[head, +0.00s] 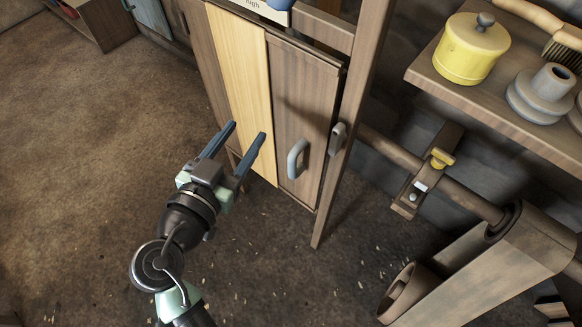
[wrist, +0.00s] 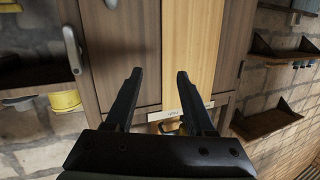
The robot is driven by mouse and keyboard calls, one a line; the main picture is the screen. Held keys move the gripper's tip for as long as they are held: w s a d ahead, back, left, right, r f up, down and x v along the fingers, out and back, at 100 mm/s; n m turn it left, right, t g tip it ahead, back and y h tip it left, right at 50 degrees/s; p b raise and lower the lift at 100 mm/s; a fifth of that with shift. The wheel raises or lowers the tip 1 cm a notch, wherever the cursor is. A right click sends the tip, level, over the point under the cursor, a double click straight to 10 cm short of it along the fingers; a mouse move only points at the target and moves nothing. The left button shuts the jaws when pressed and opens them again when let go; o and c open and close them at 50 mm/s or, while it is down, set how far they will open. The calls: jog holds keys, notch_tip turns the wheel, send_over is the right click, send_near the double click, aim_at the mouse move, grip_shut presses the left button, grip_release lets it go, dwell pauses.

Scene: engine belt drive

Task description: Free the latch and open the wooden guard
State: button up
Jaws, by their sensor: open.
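The wooden guard shows as a closed upright brown panel (head: 300,92) with a grey handle (head: 297,158) low on its face. A grey latch (head: 338,138) sits on the wooden post just right of the panel's edge. In the wrist view, the panel (wrist: 125,45), handle (wrist: 111,3) and latch (wrist: 72,48) show at the upper left. My gripper (head: 247,131) is open and empty, in front of the paler panels left of the handle. In the wrist view, its two fingers (wrist: 160,73) stand apart with nothing between them.
A pale yellow panel (head: 242,65) adjoins the brown panel on the left. A shelf (head: 490,100) at right holds a yellow pot (head: 470,50) and a grey pulley-like part (head: 541,95). A long wooden roller or beam (head: 500,275) lies low right. The floor (head: 90,160) at left is clear.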

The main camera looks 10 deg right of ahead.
aim_at(290, 170)
jog(key=s+f+h+b, duration=0.2)
jog(key=s+f+b, duration=0.15)
jog(key=f, duration=0.45)
jog(key=s+f+h+b, duration=0.1)
jog(key=s+f+b, duration=0.1)
jog(key=s+f, duration=0.35)
jog(key=x, duration=0.4)
jog(key=f+x, duration=0.1)
jog(key=x, duration=0.4)
jog(key=b+x, duration=0.1)
jog(key=x, duration=0.4)
jog(key=shift+w+a+f, duration=0.1)
jog(key=shift+w+f, duration=0.05)
jog(key=shift+f, duration=0.1)
grip_shut()
